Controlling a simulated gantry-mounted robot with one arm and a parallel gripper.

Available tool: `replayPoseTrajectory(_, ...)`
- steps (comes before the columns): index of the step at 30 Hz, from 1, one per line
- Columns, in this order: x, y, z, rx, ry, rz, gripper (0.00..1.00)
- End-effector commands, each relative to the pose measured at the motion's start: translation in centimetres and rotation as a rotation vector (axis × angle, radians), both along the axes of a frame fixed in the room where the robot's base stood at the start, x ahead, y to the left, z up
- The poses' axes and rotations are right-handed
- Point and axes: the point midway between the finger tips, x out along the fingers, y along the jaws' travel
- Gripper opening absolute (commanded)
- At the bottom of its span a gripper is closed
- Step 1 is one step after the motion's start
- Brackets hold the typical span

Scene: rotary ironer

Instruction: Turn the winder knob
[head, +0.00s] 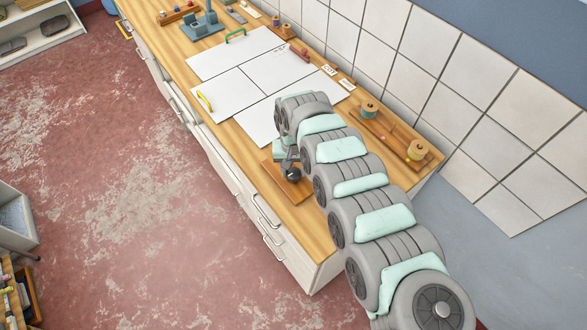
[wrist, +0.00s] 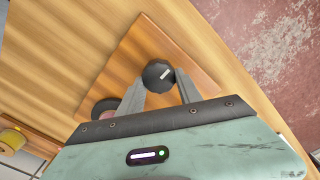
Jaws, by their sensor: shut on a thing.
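The winder knob (wrist: 157,72) is a dark, round knob with a short white mark pointing to the upper right in the wrist view. It sits on a reddish-brown wooden board (wrist: 185,58) on the workbench. My gripper (wrist: 161,84) has one grey finger on each side of the knob and is shut on it. In the head view the knob (head: 292,173) is a small dark shape above the board (head: 291,191), partly covered by my gripper (head: 288,158).
White panels (head: 240,85) lie on the bench behind my arm, with a yellow handle (head: 205,101) and a green handle (head: 236,36). A wooden rack with thread spools (head: 369,110) stands by the tiled wall (head: 450,85). Drawers line the bench front; the floor (head: 130,170) is clear.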

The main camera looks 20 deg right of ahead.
Motion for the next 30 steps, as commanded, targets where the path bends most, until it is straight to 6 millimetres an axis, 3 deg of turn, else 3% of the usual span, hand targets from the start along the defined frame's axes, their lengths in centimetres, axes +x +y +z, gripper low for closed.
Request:
replayPoseTrajectory(13, 0.01, 0.03, 0.01, 0.001, 0.000, 0.000, 0.01)
replayPoseTrajectory(23, 0.01, 0.07, 0.04, 0.000, 0.000, 0.050, 0.01)
replayPoseTrajectory(30, 0.08, 0.14, 0.08, 0.000, -0.001, 0.201, 0.01)
